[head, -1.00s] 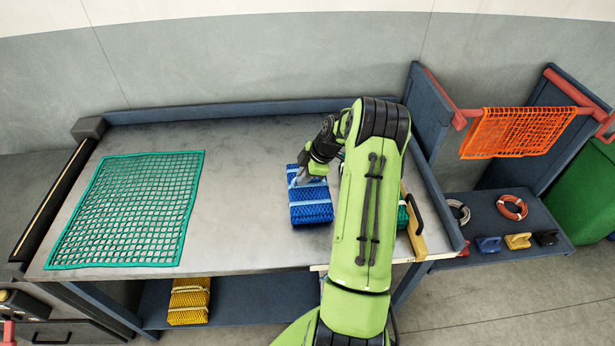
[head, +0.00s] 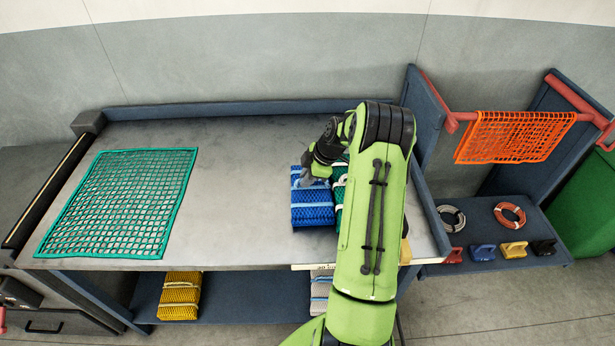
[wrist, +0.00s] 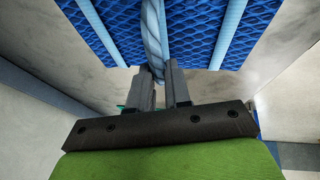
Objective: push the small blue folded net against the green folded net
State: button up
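The small blue folded net (head: 313,212) lies on the metal table, bound with light blue straps. The green folded net (head: 340,186) is just right of it, mostly hidden behind my arm. In the head view their edges look side by side, but I cannot tell whether they touch. My gripper (head: 309,178) is low at the blue net's upper part. In the wrist view, the blue net (wrist: 100,28) fills the top, and a twisted light blue rope on it runs between the fingers of my gripper (wrist: 161,75), which look closed on it.
A green net sheet (head: 120,203) lies spread on the table's left, with bare metal between it and the blue net. A raised edge (head: 250,107) runs along the back. An orange net (head: 515,137) hangs on a rack at right. A yellow folded net (head: 180,296) is on the lower shelf.

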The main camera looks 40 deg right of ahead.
jog(key=o, duration=0.5)
jog(key=shift+s, duration=0.1)
jog(key=p+v, duration=0.1)
jog(key=v, duration=1.4)
jog(key=shift+s+d+r+p, duration=0.1)
jog(key=shift+s+r+p, duration=0.05)
jog(key=shift+r+p, duration=0.2)
jog(key=s+a+r+m+h, duration=0.15)
jog(key=a+r, duration=0.35)
jog(key=a, duration=0.5)
jog(key=a+r+m, duration=0.3)
jog(key=a+r, duration=0.2)
jog(key=a, duration=0.5)
jog(key=s+a+m, duration=0.2)
jog(key=s+a, duration=0.2)
jog(key=s, duration=0.1)
jog(key=s+a+m, duration=0.2)
jog(key=s+a, duration=0.1)
jog(key=s, duration=0.3)
jog(key=s+a+m+t+h, duration=0.1)
jog(key=s+a+m, duration=0.1)
jog(key=s+a, duration=0.2)
jog(key=shift+s+a+m, duration=0.15)
jog(key=shift+s+a, duration=0.05)
jog(key=shift+s, duration=0.45)
jog(key=shift+s+a+m, duration=0.1)
jog(key=shift+s+a, duration=0.05)
jog(key=shift+s, duration=0.45)
